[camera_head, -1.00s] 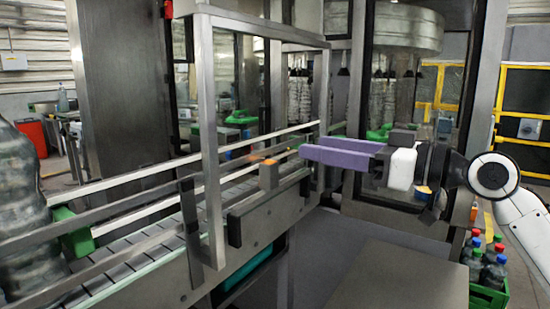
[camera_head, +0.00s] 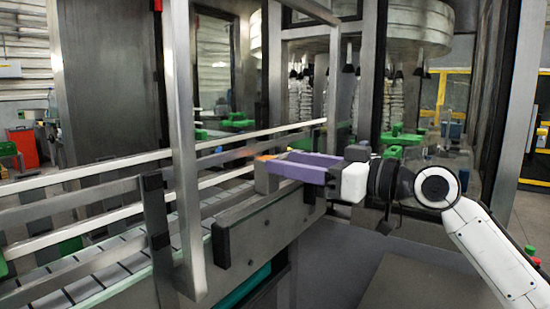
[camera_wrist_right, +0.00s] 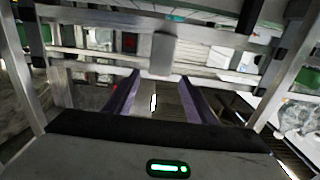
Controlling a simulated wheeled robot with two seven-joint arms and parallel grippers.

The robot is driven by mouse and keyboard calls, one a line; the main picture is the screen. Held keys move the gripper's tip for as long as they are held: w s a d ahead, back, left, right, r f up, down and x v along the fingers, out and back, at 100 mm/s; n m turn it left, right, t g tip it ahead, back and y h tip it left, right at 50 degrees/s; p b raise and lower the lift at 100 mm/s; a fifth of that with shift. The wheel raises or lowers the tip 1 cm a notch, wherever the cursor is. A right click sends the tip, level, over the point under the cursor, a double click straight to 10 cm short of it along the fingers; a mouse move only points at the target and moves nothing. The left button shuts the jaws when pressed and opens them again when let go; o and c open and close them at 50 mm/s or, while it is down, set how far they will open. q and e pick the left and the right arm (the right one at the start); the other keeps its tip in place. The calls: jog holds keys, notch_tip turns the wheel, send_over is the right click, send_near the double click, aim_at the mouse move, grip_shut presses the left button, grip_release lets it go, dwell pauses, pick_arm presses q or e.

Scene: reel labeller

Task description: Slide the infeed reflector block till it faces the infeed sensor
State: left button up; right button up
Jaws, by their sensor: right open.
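The infeed reflector block, a small grey block with an orange top (camera_head: 265,178), stands on the near side rail of the conveyor in the head view. In the right wrist view the grey block (camera_wrist_right: 163,54) is straight ahead, just beyond and between the fingertips. My right gripper (camera_head: 281,167), with long purple fingers, is open and level, its tips at the block's right side in the head view. Both fingers (camera_wrist_right: 156,78) show apart in the wrist view, with nothing held between them. I cannot single out the infeed sensor with certainty. My left gripper is out of view.
The slatted conveyor (camera_head: 102,272) with metal guide rails runs from lower left towards the middle. A steel upright (camera_head: 186,150) stands in front of it. A dark block (camera_head: 221,244) is fixed on the conveyor's near side. A grey flat surface (camera_head: 425,285) lies below my right arm.

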aim_at(267, 175)
jog(key=shift+x, duration=2.1)
